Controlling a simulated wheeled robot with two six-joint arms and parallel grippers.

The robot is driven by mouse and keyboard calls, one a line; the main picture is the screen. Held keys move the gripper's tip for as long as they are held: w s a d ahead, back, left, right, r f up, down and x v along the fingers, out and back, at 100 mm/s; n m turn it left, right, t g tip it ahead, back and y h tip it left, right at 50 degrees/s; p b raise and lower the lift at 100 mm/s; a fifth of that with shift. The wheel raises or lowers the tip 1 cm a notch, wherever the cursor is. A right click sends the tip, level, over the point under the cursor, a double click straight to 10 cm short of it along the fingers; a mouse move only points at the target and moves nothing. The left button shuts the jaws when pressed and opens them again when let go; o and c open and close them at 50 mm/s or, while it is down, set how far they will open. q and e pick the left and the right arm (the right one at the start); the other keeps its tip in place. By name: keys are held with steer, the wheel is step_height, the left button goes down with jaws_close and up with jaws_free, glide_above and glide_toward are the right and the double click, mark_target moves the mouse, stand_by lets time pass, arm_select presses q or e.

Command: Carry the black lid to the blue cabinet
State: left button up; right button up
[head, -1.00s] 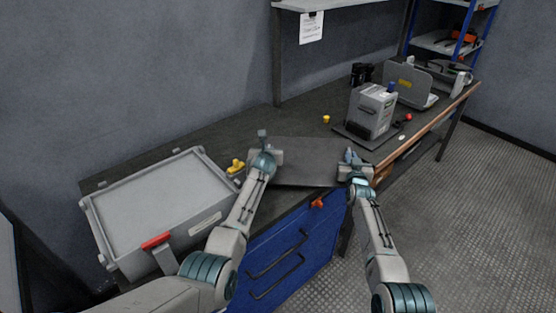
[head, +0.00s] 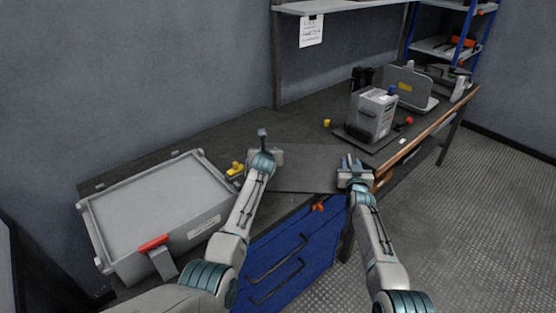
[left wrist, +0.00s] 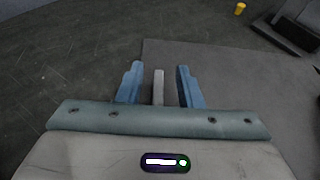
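A flat dark grey-black panel, which looks like the black lid (head: 307,170), lies on the dark bench between my two grippers. The blue cabinet (head: 312,240) with dark drawer handles stands below the bench edge. My left gripper (head: 262,139) is at the panel's left end. In the left wrist view its blue fingers (left wrist: 158,87) are apart, with a small grey bar between them that touches neither; the panel (left wrist: 235,85) spreads beyond to the right. My right gripper (head: 350,162) is at the panel's right end, its fingers apart. Whether it touches the panel is unclear.
A grey case (head: 160,205) with a red latch stands at the left. A yellow item (head: 235,169) lies beside it. A grey box unit (head: 371,113) stands on a dark mat behind the panel to the right. The floor at right is clear.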

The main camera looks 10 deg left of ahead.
arm_select(q)
step_height(320, 180, up, 7)
steer(key=shift+r, duration=0.15)
arm_select(e)
steer(key=s+d, duration=0.1)
steer(key=s, duration=1.1)
steer(key=shift+r, duration=0.35)
